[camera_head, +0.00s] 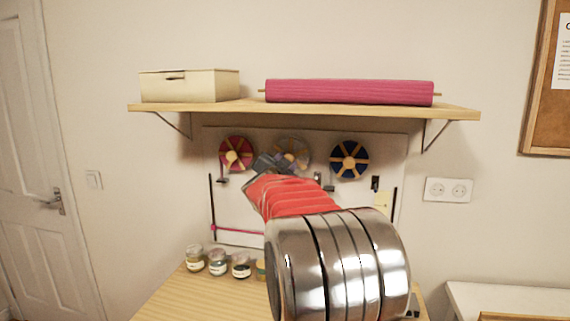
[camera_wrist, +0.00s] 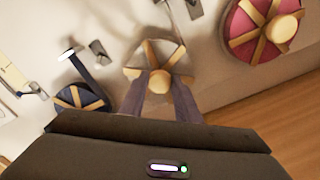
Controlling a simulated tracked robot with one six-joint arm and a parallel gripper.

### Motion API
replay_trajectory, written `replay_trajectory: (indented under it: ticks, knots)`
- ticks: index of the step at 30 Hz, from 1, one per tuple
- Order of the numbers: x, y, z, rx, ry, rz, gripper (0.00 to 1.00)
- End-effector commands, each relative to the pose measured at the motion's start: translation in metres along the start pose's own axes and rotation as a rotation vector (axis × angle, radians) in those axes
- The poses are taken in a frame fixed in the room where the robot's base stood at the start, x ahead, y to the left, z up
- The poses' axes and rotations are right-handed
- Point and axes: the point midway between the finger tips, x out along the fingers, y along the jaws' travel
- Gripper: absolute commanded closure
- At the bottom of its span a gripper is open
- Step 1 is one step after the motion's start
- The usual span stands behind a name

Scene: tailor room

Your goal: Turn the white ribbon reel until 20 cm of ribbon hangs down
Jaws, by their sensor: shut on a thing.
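The white ribbon reel (camera_head: 296,150) is the middle of three reels on the wall board; it has wooden spokes and a round wooden hub knob (camera_wrist: 159,81). My gripper (camera_head: 270,163) reaches it from the front. In the wrist view my gripper (camera_wrist: 160,90) has its two fingers shut on either side of the hub knob. A pale strip (camera_wrist: 182,28) runs from the reel toward the top of the wrist view; it may be the ribbon. In the head view my arm hides the area below the reel, so the hanging length cannot be told.
A red reel (camera_head: 236,154) hangs to the left and a blue reel (camera_head: 349,160) to the right. A shelf (camera_head: 300,108) above bears a cream box (camera_head: 190,86) and a pink roll (camera_head: 350,92). Several jars (camera_head: 218,263) stand on the wooden table (camera_head: 180,298) below.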

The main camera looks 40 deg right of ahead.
Motion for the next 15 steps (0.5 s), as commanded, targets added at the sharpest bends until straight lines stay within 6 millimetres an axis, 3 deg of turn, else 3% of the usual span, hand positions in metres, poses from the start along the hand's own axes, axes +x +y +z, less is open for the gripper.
replay_trajectory:
  ticks: [15]
  knots:
    - [0.0008,0.0066,0.0057,-0.486,-0.012,0.004,0.93]
